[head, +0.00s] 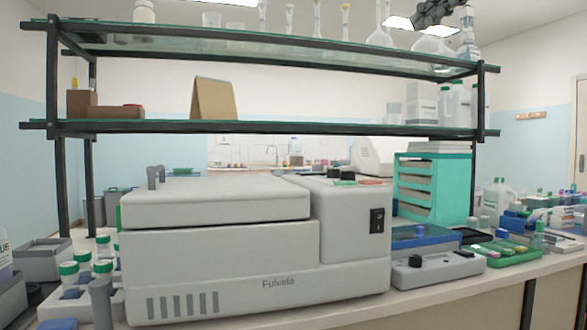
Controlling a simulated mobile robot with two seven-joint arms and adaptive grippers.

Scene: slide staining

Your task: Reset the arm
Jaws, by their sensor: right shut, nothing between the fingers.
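My right gripper (437,12) is a dark shape at the top edge of the head view, right of centre. It is high up by the upper shelf's glassware and is shut, with nothing seen in it. Part of it is cut off by the picture's edge. My left gripper is not in view. A large white bench machine (220,255) marked "Fulvata" stands on the bench below, well apart from the right gripper, with its lid down.
A dark-framed shelf with a glass upper board (270,46) spans the bench and carries flasks and bottles. A teal drawer unit (432,188), a small grey device (438,270) and a green tray (505,252) stand to the right. Green-capped jars (103,268) stand at the left.

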